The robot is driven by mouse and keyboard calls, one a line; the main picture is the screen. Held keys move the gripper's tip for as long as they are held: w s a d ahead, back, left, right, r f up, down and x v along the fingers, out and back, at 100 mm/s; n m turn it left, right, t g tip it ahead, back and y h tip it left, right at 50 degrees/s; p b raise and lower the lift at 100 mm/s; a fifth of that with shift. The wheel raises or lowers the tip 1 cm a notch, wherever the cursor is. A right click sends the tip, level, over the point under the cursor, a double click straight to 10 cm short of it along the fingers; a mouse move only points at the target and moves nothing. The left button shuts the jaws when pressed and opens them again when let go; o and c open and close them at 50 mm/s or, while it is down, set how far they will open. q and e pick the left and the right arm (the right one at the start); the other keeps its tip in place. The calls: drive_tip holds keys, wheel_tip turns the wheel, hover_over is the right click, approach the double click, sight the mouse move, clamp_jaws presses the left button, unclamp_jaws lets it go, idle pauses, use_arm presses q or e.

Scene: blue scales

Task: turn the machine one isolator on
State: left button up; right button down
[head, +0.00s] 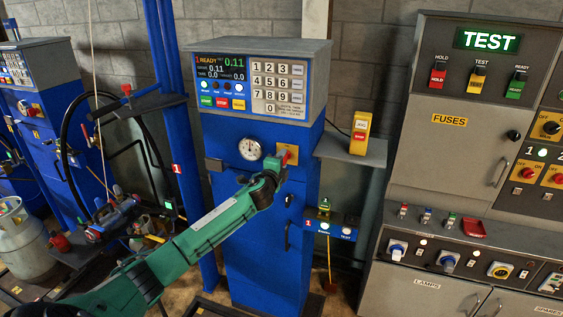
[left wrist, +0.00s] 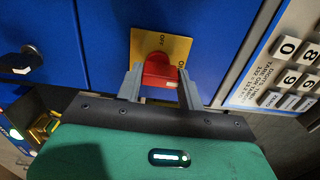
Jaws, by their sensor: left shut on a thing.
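The isolator is a red knob (head: 287,158) on a yellow plate (head: 292,149), on the front of the blue machine (head: 252,200) in the middle of the head view. In the left wrist view the red knob (left wrist: 158,70) sits on the yellow plate (left wrist: 178,44), which has OFF and ON lettering. My left gripper (head: 278,163) is at the knob. In the left wrist view its fingers (left wrist: 160,76) lie either side of the knob, shut on it. The knob's exact setting is hard to read. My right gripper is out of view.
A round gauge (head: 249,149) is left of the isolator, and a keypad panel (head: 277,85) is above. A grey TEST console (head: 455,140) stands to the right. Another blue machine (head: 45,125) stands left.

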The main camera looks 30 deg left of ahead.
use_arm(q)
drive_tip(key=o, duration=1)
drive_tip(key=b+v, duration=0.4)
drive_tip(key=v, duration=0.9)
drive_tip(key=shift+s, duration=0.4)
drive_tip(key=shift+f, duration=0.1)
